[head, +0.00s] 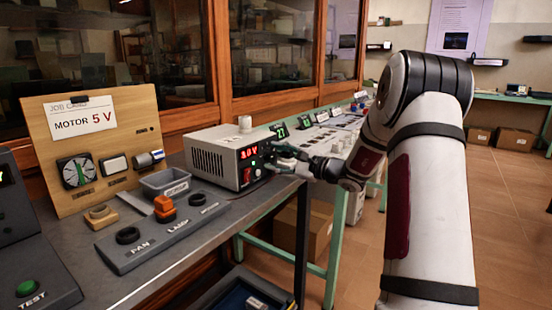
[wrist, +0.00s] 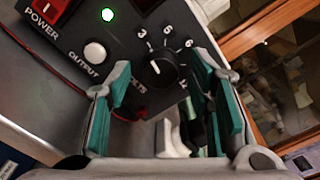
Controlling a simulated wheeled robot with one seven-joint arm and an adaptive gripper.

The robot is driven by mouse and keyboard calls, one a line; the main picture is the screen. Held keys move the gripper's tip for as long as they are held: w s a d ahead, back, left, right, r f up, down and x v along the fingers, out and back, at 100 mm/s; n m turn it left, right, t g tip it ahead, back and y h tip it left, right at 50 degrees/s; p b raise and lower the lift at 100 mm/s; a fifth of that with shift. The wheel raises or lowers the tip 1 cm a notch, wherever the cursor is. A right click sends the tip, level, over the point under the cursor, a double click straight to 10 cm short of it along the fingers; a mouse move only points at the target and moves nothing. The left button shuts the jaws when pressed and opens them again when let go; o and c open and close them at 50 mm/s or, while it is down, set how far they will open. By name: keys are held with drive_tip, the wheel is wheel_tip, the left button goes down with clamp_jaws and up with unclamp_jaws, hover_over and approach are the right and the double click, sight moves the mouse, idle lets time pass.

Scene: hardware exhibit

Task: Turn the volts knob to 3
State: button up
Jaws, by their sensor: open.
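The power supply (head: 224,156) is a pale grey box with a dark front on the bench. Its red display (head: 248,151) seems to read 3.0 V. The black volts knob (wrist: 163,71) shows in the wrist view on the dark panel, with white numbers around its upper side. A white mark is on the knob near its left side; the exact number it points at is hard to tell. My gripper (wrist: 160,75) is open, with its green-padded fingers on either side of the knob; contact is not clear. In the head view my gripper (head: 288,157) hides the knob.
The white output button (wrist: 95,52), a lit green lamp (wrist: 107,15) and the red power switch (wrist: 45,9) are on the same panel. A wooden board with a card (head: 86,118) reading MOTOR 5 V, a grey tray (head: 166,185) and a FAN/LAMP panel (head: 150,244) stand to the left.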

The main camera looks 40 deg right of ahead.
drive_tip(key=v, duration=1.1)
drive_tip(key=shift+s, duration=0.3)
drive_tip(key=s+a+r+n+g+y, duration=0.1)
drive_tip(key=a+r+n+g+y, duration=0.15)
drive_tip(key=a, duration=0.65)
drive_tip(key=s+a+r+n+g+y, duration=0.15)
drive_tip(key=a+n+g, duration=0.25)
drive_tip(key=a, duration=0.5)
drive_tip(key=s+a+n+g, duration=0.55)
drive_tip(key=s+a, duration=0.35)
drive_tip(key=a, duration=0.5)
drive_tip(key=s+a+f+n+g+h, duration=0.1)
drive_tip(key=s+a+n+g+h, duration=0.15)
drive_tip(key=s, duration=0.55)
drive_tip(key=s+a+f+n+g+h, duration=0.2)
drive_tip(key=s+a+n+g, duration=0.1)
drive_tip(key=s, duration=0.4)
drive_tip(key=s+d+f+n+h, duration=0.3)
drive_tip(key=s+d+n+h, duration=0.15)
drive_tip(key=s, duration=0.65)
wheel_tip(320, 180, up, 29)
drive_tip(key=d+t+h+p, duration=0.1)
drive_tip(key=t+p, duration=0.3)
drive_tip(key=p, duration=2.3)
drive_tip(key=shift+d+t+p, duration=0.3)
drive_tip(key=shift+d+t, duration=0.05)
